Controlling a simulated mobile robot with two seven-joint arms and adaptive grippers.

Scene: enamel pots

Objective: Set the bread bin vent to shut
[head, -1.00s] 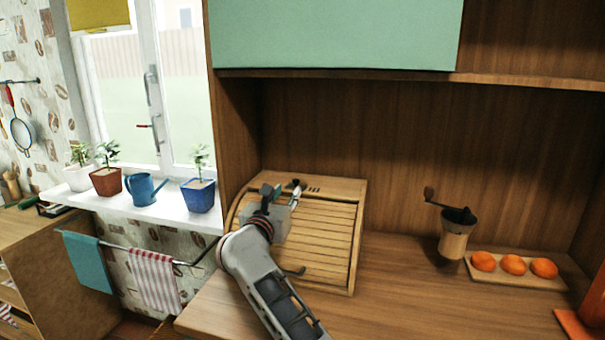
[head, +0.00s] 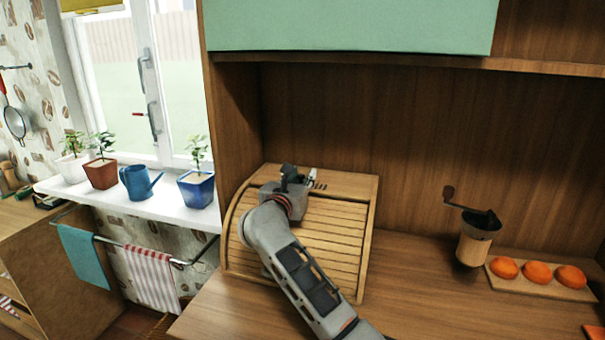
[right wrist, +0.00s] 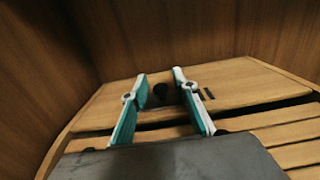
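The wooden bread bin (head: 325,235) with a slatted roll front stands on the counter against the left side of the cabinet. Its flat top carries dark vent slots (head: 318,186), partly covered in the head view. My right gripper (head: 300,176) is over the bin's top. In the right wrist view its two teal-and-white fingers (right wrist: 160,84) are apart, with a small dark round knob (right wrist: 160,91) between them, apparently not gripped. The vent slots show just right of the right finger (right wrist: 208,93); some may be hidden behind it. My left gripper is not in view.
A coffee grinder (head: 474,240) and a board with orange fruits (head: 538,273) stand on the counter at right. A green cabinet door (head: 350,25) hangs above. The counter between bin and grinder is clear.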

